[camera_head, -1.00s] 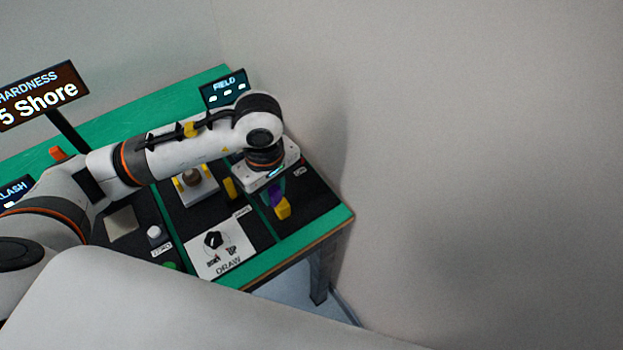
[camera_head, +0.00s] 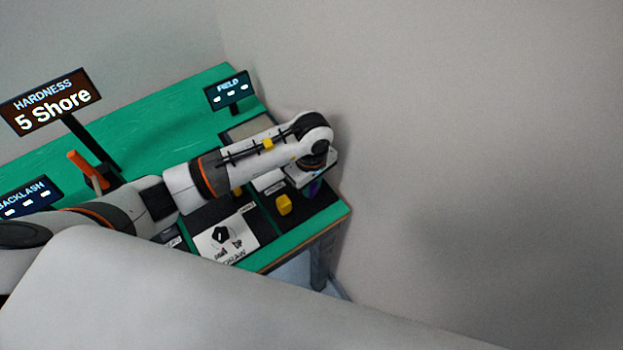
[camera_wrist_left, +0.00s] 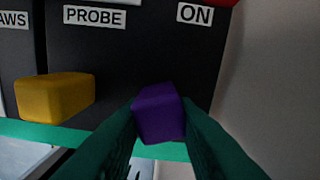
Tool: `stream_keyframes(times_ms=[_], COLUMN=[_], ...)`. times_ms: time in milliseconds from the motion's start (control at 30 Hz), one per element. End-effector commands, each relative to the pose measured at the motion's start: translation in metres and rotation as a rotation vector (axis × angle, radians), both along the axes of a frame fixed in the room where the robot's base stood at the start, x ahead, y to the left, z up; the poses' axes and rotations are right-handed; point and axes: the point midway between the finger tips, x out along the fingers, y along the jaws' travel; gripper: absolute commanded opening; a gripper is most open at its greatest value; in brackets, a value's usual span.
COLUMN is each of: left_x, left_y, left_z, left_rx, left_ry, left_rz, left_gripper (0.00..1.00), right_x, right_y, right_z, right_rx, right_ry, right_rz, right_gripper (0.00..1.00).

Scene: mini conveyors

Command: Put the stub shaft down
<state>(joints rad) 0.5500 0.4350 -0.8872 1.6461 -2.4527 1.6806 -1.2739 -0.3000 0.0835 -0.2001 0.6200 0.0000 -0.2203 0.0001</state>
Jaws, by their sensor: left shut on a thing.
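My left gripper (camera_head: 314,184) is shut on a purple block-like piece, which I take to be the stub shaft. The stub shaft (camera_wrist_left: 160,112) shows between the two dark green fingers in the left wrist view, with its end face toward the panel. In the head view it is a small purple patch (camera_head: 315,189) under the wrist, mostly hidden. It is over the right part of the black panel, near the table's right edge; I cannot tell whether it touches the panel. My right gripper is not in view.
A yellow block (camera_wrist_left: 55,97) sits on the black panel left of the gripper. PROBE and ON labels (camera_wrist_left: 195,14) and a red part (camera_wrist_left: 215,2) lie beyond. The green table (camera_head: 292,238) ends close by, and the wall stands to the right.

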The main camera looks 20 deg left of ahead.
Motion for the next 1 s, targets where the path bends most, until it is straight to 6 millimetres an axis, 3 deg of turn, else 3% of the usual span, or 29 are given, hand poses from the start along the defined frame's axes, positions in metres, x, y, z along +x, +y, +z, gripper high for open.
stream_keyframes(times_ms=[367, 400, 500, 833, 1000], left_x=[0.001, 0.000, 0.000, 0.000, 0.002], left_y=[0.000, 0.000, 0.000, 0.000, 0.000], left_z=[-0.005, -0.004, -0.004, -0.001, 0.016], left_rx=[0.000, 0.001, 0.000, -0.001, 0.000], left_ry=[-0.001, -0.001, 0.000, 0.001, -0.007], left_rz=[0.000, 0.000, 0.000, 0.000, -0.001], left_gripper=[0.00, 0.31, 0.47, 0.48, 0.48], right_x=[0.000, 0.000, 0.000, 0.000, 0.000], right_y=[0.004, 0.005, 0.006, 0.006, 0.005], right_z=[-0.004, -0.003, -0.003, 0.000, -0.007], right_rx=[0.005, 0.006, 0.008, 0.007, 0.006], right_ry=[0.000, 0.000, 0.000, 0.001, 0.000], right_rz=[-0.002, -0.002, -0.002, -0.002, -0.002], right_gripper=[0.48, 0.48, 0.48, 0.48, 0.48])
